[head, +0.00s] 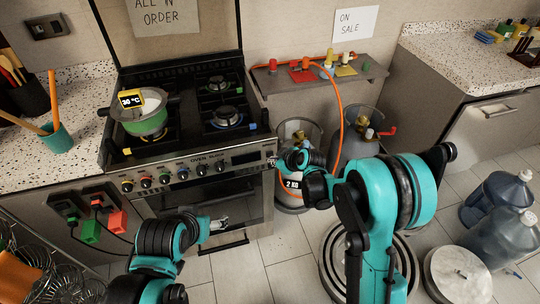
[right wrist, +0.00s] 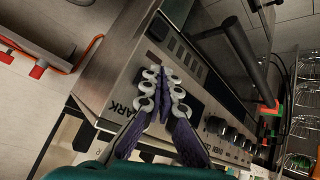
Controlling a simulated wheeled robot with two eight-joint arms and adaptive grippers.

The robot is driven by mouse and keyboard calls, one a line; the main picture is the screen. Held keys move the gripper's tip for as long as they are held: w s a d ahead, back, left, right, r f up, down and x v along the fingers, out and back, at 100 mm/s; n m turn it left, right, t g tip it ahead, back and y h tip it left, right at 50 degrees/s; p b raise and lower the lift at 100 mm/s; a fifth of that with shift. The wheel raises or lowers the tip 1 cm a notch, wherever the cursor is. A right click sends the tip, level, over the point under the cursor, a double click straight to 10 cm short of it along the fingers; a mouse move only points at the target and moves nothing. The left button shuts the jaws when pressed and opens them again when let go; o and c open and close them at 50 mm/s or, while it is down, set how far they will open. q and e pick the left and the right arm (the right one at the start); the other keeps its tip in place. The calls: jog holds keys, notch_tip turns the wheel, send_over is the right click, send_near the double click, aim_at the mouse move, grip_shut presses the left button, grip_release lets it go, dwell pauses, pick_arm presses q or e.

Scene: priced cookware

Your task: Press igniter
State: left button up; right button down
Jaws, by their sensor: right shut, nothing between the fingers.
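The stove (head: 190,158) has a steel front panel with a row of knobs (head: 182,173) and a dark display. In the right wrist view, lettering ending in "ARK" (right wrist: 122,104) shows on the panel beside my fingers. The igniter itself is not clearly visible; my fingers cover part of the panel there. My right gripper (head: 274,161) is at the right end of the panel in the head view. In the right wrist view its fingers (right wrist: 163,76) are shut and empty, over the panel; contact cannot be told. My left gripper (head: 219,224) is low before the oven door, its opening unclear.
A pot (head: 146,114) with a yellow temperature display stands on the left burner. Gas cylinders (head: 297,140) and an orange hose (head: 341,110) are right of the stove. Water bottles (head: 497,195) stand on the floor at right. The oven handle (right wrist: 245,55) juts out near my right fingers.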

jog(key=shift+w+a, duration=0.1)
jog(key=shift+w, duration=0.15)
jog(key=shift+w+a, duration=0.1)
jog(key=shift+w, duration=0.25)
dwell(0.6)
jog(key=shift+s, duration=0.15)
jog(key=shift+s+d, duration=0.25)
jog(key=shift+s, duration=0.4)
jog(key=s, duration=0.1)
jog(key=s+d, duration=0.1)
jog(key=s, duration=0.2)
jog(key=shift+s+d+b, duration=0.3)
jog(key=shift+s+b, duration=0.05)
jog(key=shift+b, duration=0.05)
dwell(0.7)
